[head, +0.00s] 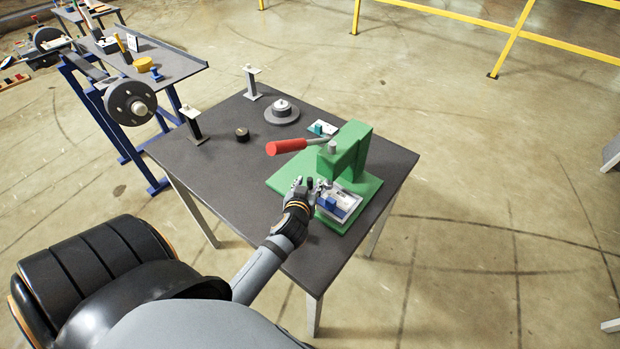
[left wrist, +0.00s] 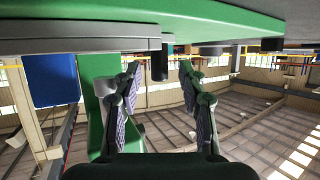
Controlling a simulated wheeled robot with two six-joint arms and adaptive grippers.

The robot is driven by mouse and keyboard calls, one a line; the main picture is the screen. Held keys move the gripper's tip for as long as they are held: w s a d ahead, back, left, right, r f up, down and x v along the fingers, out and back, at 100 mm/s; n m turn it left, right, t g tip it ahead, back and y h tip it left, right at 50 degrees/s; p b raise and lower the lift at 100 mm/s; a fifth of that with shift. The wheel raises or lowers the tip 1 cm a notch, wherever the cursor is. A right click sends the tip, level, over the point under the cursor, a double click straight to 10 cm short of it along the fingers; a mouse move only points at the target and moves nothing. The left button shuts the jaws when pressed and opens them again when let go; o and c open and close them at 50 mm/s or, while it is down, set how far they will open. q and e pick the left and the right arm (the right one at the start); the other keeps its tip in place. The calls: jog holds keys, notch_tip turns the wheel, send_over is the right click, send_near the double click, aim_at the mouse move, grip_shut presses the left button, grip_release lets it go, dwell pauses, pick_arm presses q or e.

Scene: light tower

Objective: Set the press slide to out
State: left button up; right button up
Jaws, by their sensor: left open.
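The green press (head: 348,150) with a red-handled lever stands on the dark table. Its slide (head: 347,209), a pale plate carrying a blue block (head: 331,203), lies on the green base in front of the press column. In the left wrist view the slide's grey edge (left wrist: 90,43) and the blue block (left wrist: 50,80) are at upper left. My left gripper (head: 309,184) is open at the left side of the slide. In the wrist view a small dark peg (left wrist: 160,66) shows between the open fingers (left wrist: 161,85), with visible gaps on both sides. My right gripper is not in view.
The table (head: 205,165) also holds a round grey stepped part (head: 282,112), a small black cylinder (head: 242,135) and two posts (head: 192,124). A blue-framed bench (head: 175,66) stands at upper left. A yellow railing (head: 440,14) is behind. Floor to the right is mostly clear.

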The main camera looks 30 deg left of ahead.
pick_arm(q)
jog(key=shift+x, duration=0.95)
jog(key=shift+w, duration=0.25)
jog(key=shift+a+f, duration=0.1)
jog(key=shift+c, duration=1.1)
jog(key=c, duration=0.5)
grip_shut()
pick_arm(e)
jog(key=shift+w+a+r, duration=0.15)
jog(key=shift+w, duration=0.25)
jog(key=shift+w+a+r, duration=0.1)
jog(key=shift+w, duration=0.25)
